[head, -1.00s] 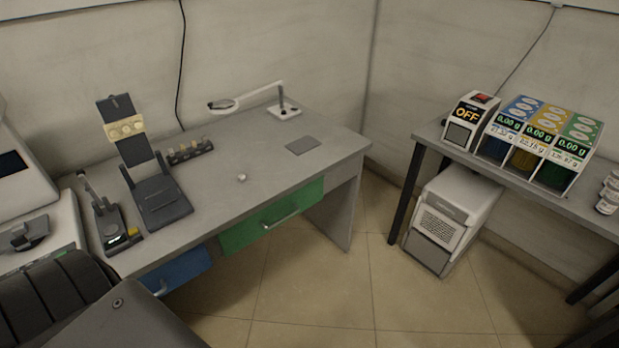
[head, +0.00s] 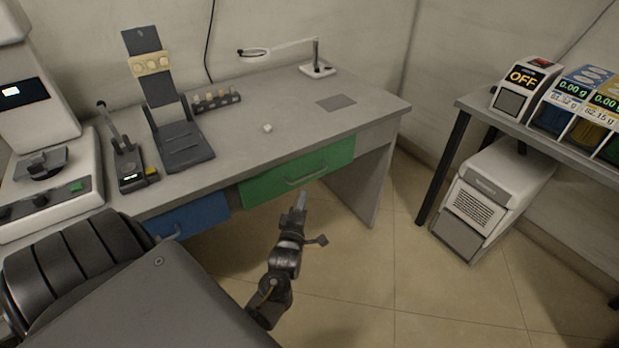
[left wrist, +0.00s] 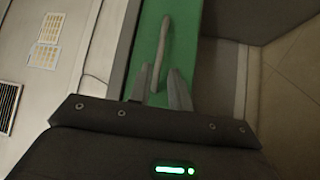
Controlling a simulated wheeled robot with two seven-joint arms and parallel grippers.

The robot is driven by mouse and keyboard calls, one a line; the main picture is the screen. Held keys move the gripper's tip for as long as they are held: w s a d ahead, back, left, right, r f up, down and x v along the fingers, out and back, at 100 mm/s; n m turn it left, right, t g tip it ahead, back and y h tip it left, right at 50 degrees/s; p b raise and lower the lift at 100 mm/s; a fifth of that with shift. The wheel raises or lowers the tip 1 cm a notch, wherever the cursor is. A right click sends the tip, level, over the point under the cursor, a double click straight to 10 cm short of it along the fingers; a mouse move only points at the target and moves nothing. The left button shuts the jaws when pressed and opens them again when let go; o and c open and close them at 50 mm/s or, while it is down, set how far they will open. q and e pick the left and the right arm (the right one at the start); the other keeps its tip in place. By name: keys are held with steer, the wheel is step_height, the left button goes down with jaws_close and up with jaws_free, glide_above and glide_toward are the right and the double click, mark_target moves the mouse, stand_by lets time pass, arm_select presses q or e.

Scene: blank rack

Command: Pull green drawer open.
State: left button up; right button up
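The green drawer (head: 263,184) is shut under the grey desk top, with a grey bar handle (head: 306,174) on its front. My left gripper (head: 300,201) is in front of and a little below the handle in the head view. In the left wrist view the green drawer front (left wrist: 184,41) fills the middle, and the handle (left wrist: 161,50) runs lengthwise. There my left gripper's two fingers (left wrist: 158,84) are apart, with the handle's near end between or just beyond their tips; whether they touch it I cannot tell. My right gripper is not seen.
A blue drawer (head: 190,216) is left of the green one. A white machine (head: 492,195) stands on the floor at right. Floor before the desk is clear.

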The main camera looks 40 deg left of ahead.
mark_target(310, 176)
arm_select(q)
steer(key=x, duration=1)
steer(key=shift+w+a+f, duration=0.1)
steer(key=shift+w, duration=0.2)
jaws_close()
